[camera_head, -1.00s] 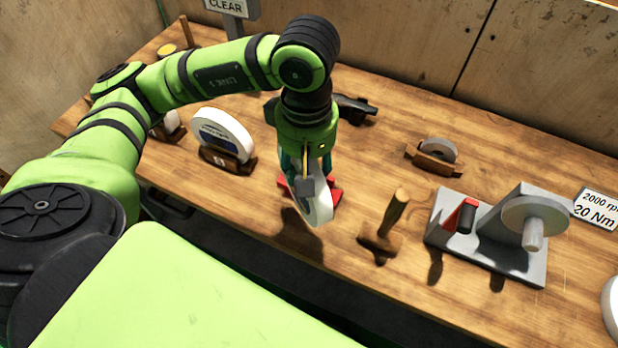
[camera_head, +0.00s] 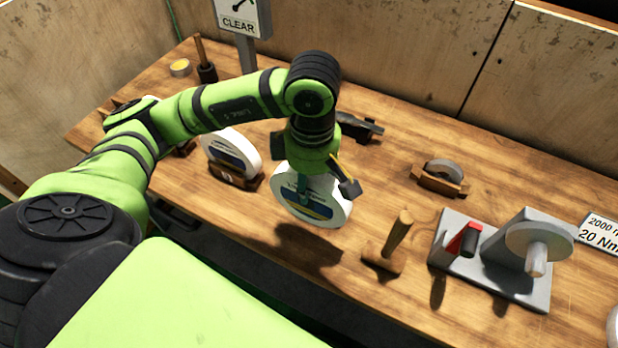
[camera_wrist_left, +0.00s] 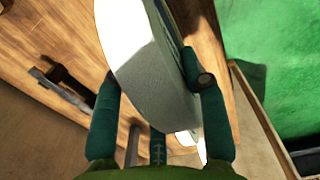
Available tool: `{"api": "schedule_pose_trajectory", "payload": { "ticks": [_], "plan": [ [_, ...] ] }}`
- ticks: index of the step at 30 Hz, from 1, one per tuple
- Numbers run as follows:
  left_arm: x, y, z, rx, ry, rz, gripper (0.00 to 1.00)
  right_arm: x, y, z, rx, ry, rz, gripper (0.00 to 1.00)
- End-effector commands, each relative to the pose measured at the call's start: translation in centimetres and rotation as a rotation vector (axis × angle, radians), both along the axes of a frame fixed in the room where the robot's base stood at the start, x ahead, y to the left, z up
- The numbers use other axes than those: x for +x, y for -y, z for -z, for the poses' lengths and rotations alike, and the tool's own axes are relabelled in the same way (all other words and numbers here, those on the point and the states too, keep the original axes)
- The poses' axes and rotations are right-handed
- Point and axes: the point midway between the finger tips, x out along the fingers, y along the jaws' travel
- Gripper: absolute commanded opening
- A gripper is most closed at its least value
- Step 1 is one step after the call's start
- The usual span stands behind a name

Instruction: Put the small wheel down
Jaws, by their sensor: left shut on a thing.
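The small wheel (camera_head: 332,213) is a white disc with a blue and yellow label, its face turned toward the head camera. My left gripper (camera_head: 305,188) is shut on it from above, and the wheel hangs roughly upright over the bench, its shadow on the wood below. In the left wrist view, the wheel (camera_wrist_left: 160,85) sits between the two dark green fingers (camera_wrist_left: 150,95), its thick pale rim toward the camera. My right gripper is not in view.
Left of the held wheel, another white wheel (camera_head: 232,150) stands in a wooden holder (camera_head: 232,180). Bare wood (camera_head: 285,250) lies in front.

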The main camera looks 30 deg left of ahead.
Motion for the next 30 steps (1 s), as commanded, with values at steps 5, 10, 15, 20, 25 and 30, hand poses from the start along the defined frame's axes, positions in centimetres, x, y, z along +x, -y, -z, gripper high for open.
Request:
{"api": "schedule_pose_trajectory", "payload": {
  "ticks": [5, 10, 15, 20, 25, 30],
  "plan": [
    [3.3, -1.1, 1.5, -0.003, 0.001, -0.004, 0.0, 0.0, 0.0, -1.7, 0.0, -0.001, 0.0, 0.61],
    [5.3, -1.7, 2.9, -0.005, 0.003, 0.0, 0.0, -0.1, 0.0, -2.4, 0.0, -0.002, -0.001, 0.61],
    [6.1, -2.1, 3.5, -0.004, 0.005, 0.002, 0.0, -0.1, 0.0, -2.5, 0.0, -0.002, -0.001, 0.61],
    [6.0, -2.1, 4.1, -0.004, 0.002, 0.003, 0.0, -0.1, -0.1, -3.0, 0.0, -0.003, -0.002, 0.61],
    [6.0, -2.0, 6.2, -0.003, 0.0, 0.002, 0.0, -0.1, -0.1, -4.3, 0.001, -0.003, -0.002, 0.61],
    [6.1, -2.1, 7.5, -0.003, 0.005, 0.002, 0.0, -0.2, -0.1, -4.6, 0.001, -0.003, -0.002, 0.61]
  ]
}}
